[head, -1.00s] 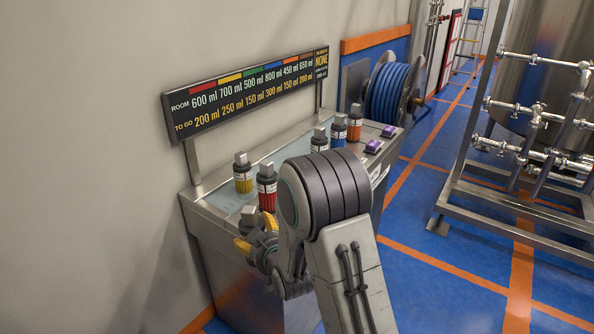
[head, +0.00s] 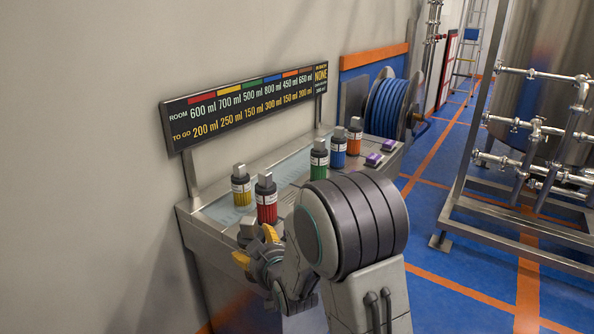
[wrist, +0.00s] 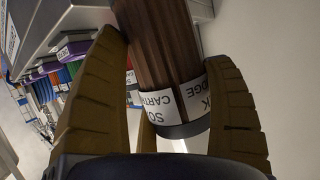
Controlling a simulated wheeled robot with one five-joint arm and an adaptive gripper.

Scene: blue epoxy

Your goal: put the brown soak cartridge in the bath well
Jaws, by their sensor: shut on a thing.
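The brown soak cartridge (wrist: 165,50) fills the middle of the wrist view, with a white label and a dark end cap. My gripper (wrist: 170,105) is shut on it, with a yellow-brown finger on each side. In the head view my gripper (head: 254,252) is at the near left end of the steel bench; only the cartridge's grey top (head: 246,232) shows there, and its brown body is hidden. The bath well (head: 222,212) looks like a pale, water-like recess along the bench top, partly hidden behind the standing cartridges.
Purple-topped blocks (head: 374,159) sit at the far right end. A pipe rack (head: 500,220) stands right.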

